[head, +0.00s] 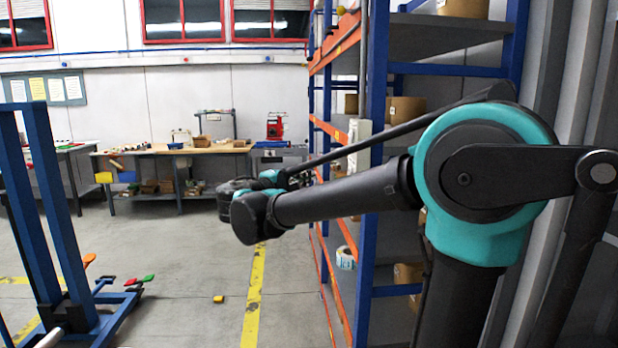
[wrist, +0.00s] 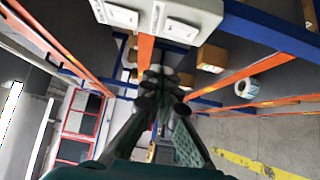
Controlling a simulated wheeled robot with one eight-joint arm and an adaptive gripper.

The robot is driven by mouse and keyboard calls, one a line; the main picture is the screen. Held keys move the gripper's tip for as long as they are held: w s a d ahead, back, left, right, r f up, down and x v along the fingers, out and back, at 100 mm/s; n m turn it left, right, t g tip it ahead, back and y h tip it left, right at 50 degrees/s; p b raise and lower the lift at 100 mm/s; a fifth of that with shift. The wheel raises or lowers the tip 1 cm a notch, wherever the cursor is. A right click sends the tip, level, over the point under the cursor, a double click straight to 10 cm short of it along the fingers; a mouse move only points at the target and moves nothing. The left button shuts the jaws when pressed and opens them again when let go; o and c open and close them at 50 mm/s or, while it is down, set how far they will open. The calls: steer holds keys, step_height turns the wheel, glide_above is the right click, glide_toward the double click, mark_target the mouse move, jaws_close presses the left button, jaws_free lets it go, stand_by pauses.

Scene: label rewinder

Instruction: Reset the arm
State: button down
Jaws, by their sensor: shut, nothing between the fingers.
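My arm (head: 345,195) reaches across the head view from the teal joint on the right to the wrist near the middle, in front of the shelving rack (head: 376,130). My gripper (wrist: 162,85) shows in the wrist view with its fingers drawn together and nothing held. In the head view the fingertips are hidden behind the wrist. In the wrist view the rack's orange beams (wrist: 242,75) and blue parts surround the gripper, with no clear contact.
A label roll (head: 345,257) sits low in the rack, with cardboard boxes (head: 405,108) on other shelves. A workbench (head: 215,151) stands at the back. A blue frame (head: 45,190) is at left. Open floor with a yellow line (head: 254,290) lies between; a small yellow block (head: 218,299) is there.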

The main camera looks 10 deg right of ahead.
steer(key=s+d+f+m+g+y, duration=0.1)
steer(key=s+d+f+g+y, duration=0.15)
steer(key=d+f, duration=0.4)
steer(key=s+d+f+m+g+y, duration=0.1)
steer(key=s+d+f+m+g, duration=0.2)
steer(key=f, duration=0.6)
steer(key=s+d+f+g+y, duration=0.1)
steer(key=s+d+f, duration=0.35)
steer(key=f, duration=0.35)
steer(key=s+a+f+m+g+y, duration=0.2)
steer(key=s+f+m+y, duration=0.3)
steer(key=s+f, duration=0.9)
step_height(320, 180, down, 3)
steer(key=a+y, duration=0.1)
steer(key=y, duration=0.2)
steer(key=shift+r, duration=0.2)
